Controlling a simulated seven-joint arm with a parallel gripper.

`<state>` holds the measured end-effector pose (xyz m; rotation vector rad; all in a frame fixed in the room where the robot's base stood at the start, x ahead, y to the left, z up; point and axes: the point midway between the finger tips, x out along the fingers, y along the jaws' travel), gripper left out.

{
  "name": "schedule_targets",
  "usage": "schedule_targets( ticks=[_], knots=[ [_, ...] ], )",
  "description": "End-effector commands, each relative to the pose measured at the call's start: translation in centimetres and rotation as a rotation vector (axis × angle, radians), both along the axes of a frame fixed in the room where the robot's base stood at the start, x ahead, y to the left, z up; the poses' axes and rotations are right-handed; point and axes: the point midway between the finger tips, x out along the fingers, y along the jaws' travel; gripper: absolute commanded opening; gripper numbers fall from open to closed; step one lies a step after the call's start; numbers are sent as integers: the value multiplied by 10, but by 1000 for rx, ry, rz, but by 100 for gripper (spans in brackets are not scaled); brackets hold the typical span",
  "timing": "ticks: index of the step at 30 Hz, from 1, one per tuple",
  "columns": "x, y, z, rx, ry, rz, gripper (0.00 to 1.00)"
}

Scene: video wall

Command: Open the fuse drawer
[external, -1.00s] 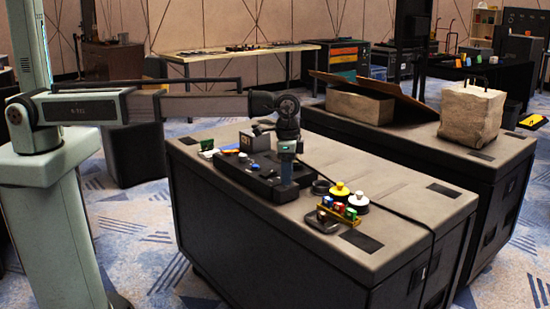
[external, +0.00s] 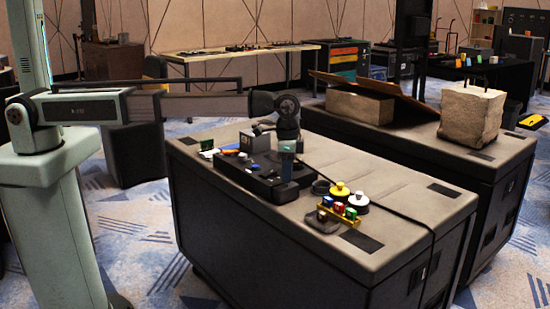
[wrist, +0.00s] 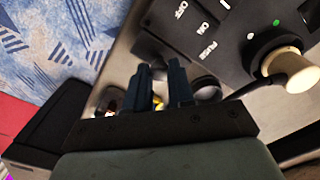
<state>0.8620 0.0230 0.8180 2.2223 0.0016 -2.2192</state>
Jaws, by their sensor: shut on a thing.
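The black control box (external: 238,172) lies on the near grey-topped case in the external view. In the wrist view the box (wrist: 236,62) shows white lettering OFF, ON and FUSE. My gripper (external: 288,186) points down at the box's near right edge. In the wrist view my gripper's dark fingers (wrist: 166,88) are close together at the box's edge, beside the FUSE lettering. They are shut on a small part there, which I take to be the fuse drawer's pull.
A cream knob (wrist: 290,70) with a green light beside it stands on the box. A black cable runs across the case top.

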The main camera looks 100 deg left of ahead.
Motion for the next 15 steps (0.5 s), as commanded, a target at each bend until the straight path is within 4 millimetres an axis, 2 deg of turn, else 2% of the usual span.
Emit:
schedule_targets(
  ticks=[5, 12, 15],
  knots=[
    [14, -11, 0, 0, 1, -2, 0],
    [47, -44, 0, 0, 2, -4, 0],
    [53, -51, 0, 0, 2, -3, 0]
  ],
)
